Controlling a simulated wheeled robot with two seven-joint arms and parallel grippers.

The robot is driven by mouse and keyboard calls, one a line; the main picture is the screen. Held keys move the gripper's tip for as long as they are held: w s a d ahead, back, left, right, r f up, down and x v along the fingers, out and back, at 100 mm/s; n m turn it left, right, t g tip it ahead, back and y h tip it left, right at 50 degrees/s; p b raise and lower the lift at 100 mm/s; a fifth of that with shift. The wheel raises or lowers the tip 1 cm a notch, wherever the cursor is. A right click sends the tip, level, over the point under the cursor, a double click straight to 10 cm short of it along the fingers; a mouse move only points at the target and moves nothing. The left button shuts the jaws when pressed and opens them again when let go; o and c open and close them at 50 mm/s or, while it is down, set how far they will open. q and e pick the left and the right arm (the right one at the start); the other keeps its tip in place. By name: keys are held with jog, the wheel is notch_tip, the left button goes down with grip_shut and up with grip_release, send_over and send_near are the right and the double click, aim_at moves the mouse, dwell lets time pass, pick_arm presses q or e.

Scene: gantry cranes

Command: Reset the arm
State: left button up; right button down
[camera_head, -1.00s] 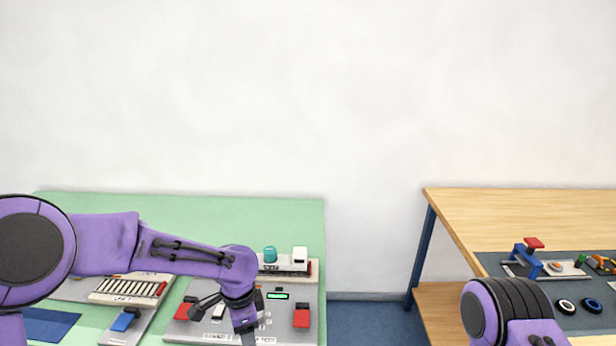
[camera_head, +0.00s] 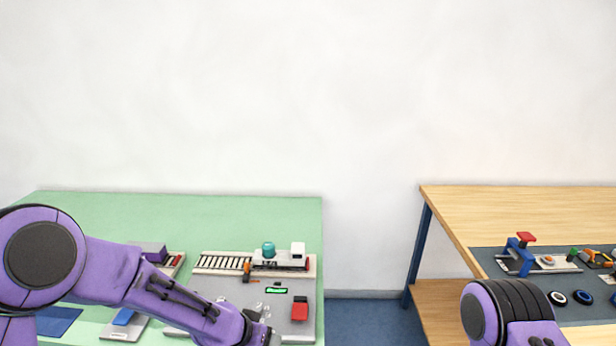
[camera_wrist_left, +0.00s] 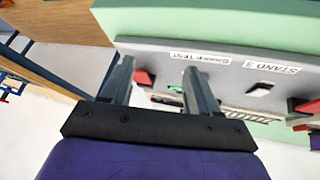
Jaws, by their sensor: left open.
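My left arm (camera_head: 150,285) is purple and reaches in from the left over the green table, its forearm sloping down to the right. Its gripper is below the lower edge of the head view. In the left wrist view my left gripper (camera_wrist_left: 158,70) has its two grey fingers spread apart, with nothing held between them. The fingers are in front of the edge of a grey test stand (camera_wrist_left: 225,72) with upside-down labels, one reading "STAND 3". My right arm (camera_head: 512,312) shows only as a purple part at the lower right; its gripper is out of view.
A wooden table (camera_head: 520,205) with small parts stands right. Blue floor (camera_head: 365,318) lies between the tables.

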pick_arm(q)
jog(key=s+a+f+n+t+y+b, duration=0.1)
jog(key=s+a+f+n+y+b, duration=0.1)
jog(key=s+a+f+n, duration=0.65)
jog(key=s+a+f+g+y+b, duration=0.1)
jog(key=s+a+f, duration=0.2)
jog(key=s, duration=0.4)
jog(key=s+a+f+n+g+y, duration=0.1)
jog(key=s+a+f, duration=0.3)
jog(key=s, duration=0.4)
jog(key=s+a+f+n+g+y+b, duration=0.1)
jog(key=s+a+f+y, duration=0.2)
jog(key=s, duration=0.4)
jog(key=shift+s+a+f+b, duration=0.3)
jog(key=shift+s+a+f, duration=0.15)
jog(key=shift+f, duration=0.35)
